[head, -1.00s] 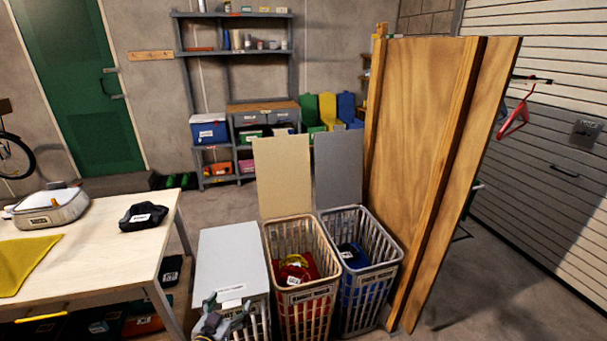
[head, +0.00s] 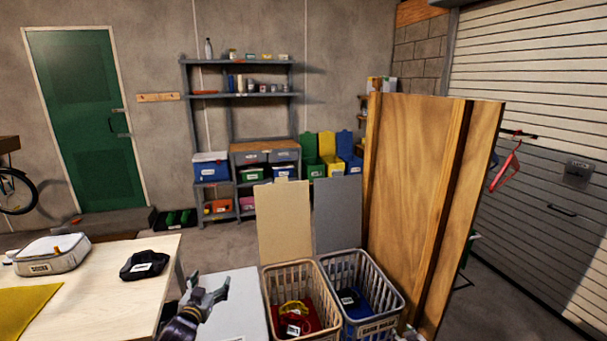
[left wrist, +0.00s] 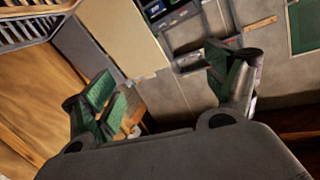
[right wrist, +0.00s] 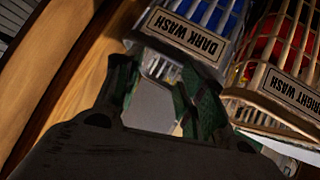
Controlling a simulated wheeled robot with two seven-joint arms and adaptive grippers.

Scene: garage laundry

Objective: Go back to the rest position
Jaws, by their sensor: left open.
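My left gripper (head: 210,288) is open and empty above the pale grey lid (head: 236,305) left of the baskets. Its spread fingers also show in the left wrist view (left wrist: 160,78), with nothing between them. My right gripper (right wrist: 158,82) shows in the right wrist view with a gap between its fingers and nothing held. It is close to the dark wash basket (right wrist: 190,40), and only a small part of that arm shows at the bottom of the head view.
The bright wash basket (head: 278,330) holds red and yellow items; the dark wash basket (head: 382,296) holds blue ones. A tall wooden panel (head: 415,200) stands right of them. A table (head: 110,300) with a case (head: 52,256) and a black cloth item (head: 145,265) is left.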

